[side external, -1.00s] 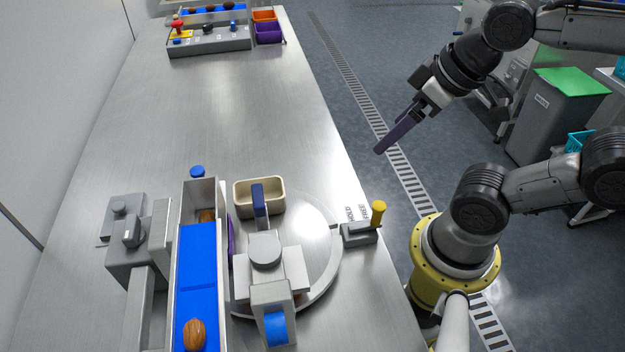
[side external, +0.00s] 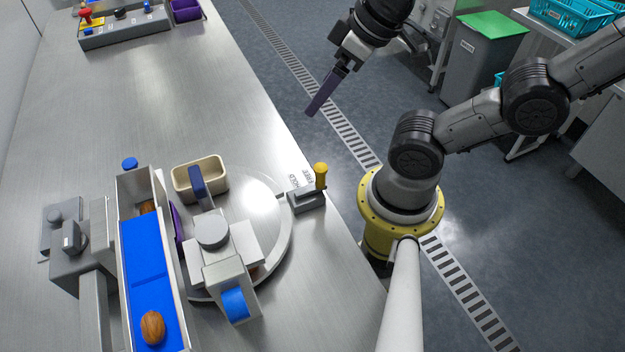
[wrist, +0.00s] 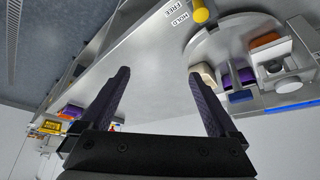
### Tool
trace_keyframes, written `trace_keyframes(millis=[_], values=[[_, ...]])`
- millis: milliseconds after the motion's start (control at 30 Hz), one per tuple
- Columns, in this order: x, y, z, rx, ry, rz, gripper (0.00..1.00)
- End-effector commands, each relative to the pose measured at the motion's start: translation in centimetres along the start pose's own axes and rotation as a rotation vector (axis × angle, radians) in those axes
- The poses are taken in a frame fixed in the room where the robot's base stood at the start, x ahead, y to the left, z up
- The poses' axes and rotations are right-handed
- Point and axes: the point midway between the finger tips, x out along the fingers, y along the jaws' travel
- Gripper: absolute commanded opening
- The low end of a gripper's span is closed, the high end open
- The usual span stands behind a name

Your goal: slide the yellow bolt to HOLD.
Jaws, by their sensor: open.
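The yellow bolt knob (side external: 320,172) stands upright on a small grey block (side external: 308,201) at the table's right edge. In the side view it is at the block's right end, on the side of the FREE label, with the HOLD label (side external: 292,188) to the left. The knob also shows at the top of the wrist view (wrist: 200,12). My gripper (side external: 312,108) is above and beyond the bolt, apart from it. In the wrist view its two dark fingers (wrist: 162,71) are spread with nothing between them.
A round turntable (side external: 270,215) with a grey fixture and a beige cup (side external: 200,180) stands left of the bolt. A blue-floored chute (side external: 143,255) holds brown dates. A button panel (side external: 125,28) sits at the far end. The table's middle is clear.

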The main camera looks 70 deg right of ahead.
Motion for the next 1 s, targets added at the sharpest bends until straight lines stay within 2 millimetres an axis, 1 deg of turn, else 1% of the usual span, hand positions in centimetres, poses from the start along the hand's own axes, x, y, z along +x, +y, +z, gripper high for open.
trace_keyframes(millis=[400, 433, 567, 600, 667, 767, 900, 1000], values=[[0.0, 0.0, 0.0, 0.000, 0.000, 0.000, 0.95], [0.0, 0.0, 0.0, 0.000, 0.000, 0.000, 0.93], [-0.1, 0.0, 0.5, -0.018, -0.026, 0.000, 0.70], [-0.4, 0.0, 0.6, -0.028, -0.041, -0.001, 0.63], [-0.8, -0.1, 0.7, -0.058, -0.091, -0.006, 0.53], [-1.2, -1.2, 0.9, -0.165, -0.215, -0.039, 0.53], [-1.5, -3.3, 0.9, -0.348, -0.383, -0.091, 0.53], [-1.3, -4.6, 0.9, -0.442, -0.453, -0.113, 0.53]])
